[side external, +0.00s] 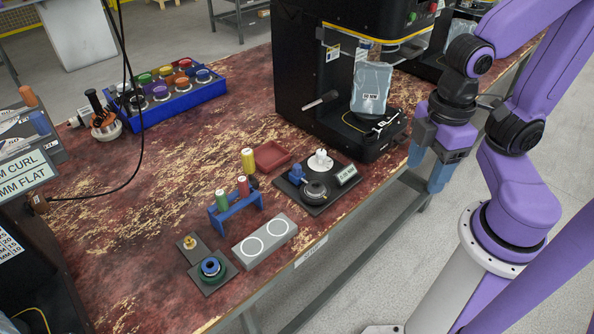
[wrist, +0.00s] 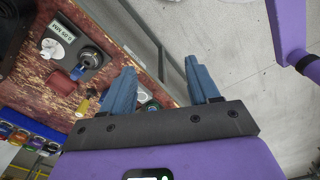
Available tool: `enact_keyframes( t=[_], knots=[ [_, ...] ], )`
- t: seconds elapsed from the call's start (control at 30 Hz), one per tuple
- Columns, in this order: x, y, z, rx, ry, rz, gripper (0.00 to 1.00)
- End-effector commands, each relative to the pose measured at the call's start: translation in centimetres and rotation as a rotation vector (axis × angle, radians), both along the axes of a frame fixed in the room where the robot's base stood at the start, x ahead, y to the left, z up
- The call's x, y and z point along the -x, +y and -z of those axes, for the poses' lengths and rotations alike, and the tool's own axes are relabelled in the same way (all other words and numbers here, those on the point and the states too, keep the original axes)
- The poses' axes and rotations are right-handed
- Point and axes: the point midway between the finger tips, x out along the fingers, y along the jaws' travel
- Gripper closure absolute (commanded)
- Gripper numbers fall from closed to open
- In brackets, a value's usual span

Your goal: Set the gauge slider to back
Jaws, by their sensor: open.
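The gauge (side external: 316,199) is a dark plate on the table's front part, with a round dial, a white piece and a small display. A small blue piece (side external: 296,173), which looks like the slider, sits at its left side. In the wrist view the gauge (wrist: 92,58) is at the upper left, with the blue piece (wrist: 76,73) beside the round dial. I cannot tell the slider's exact setting. My gripper (side external: 426,172) is open and empty, beyond the table edge to the right of the gauge. Its blue fingers (wrist: 160,67) are spread in the wrist view.
A black machine (side external: 310,70) holding a grey pouch (side external: 371,85) stands behind the gauge. A red tray (side external: 271,156), a yellow cylinder (side external: 248,161), a blue rack (side external: 236,213) and a grey two-circle block (side external: 265,240) are to its left. A blue crate (side external: 200,95) is farther back.

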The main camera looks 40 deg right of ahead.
Motion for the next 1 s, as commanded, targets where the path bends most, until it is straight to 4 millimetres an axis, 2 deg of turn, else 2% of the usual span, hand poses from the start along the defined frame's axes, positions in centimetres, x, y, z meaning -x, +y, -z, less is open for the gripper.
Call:
enact_keyframes(
  t=[0.03, 0.1, 0.2, 0.27, 0.37, 0.5, 0.7, 0.87, 1.0],
  knots=[
    [0.0, 0.0, 0.0, 0.000, 0.000, 0.000, 0.40],
    [0.0, 0.0, 0.0, 0.000, 0.000, 0.001, 0.48],
    [-0.6, 0.3, 0.0, 0.001, 0.001, 0.015, 0.48],
    [-1.4, 0.7, -0.1, 0.002, 0.001, 0.034, 0.48],
    [-3.6, 1.8, -0.1, 0.006, 0.002, 0.086, 0.48],
    [-7.9, 3.3, 0.0, 0.010, 0.005, 0.183, 0.48],
    [-14.7, 4.5, 0.8, 0.013, 0.007, 0.322, 0.48],
    [-20.1, 4.4, 1.9, 0.016, 0.012, 0.431, 0.48],
    [-24.8, 3.5, 3.3, 0.018, 0.014, 0.529, 0.48]
  ],
)
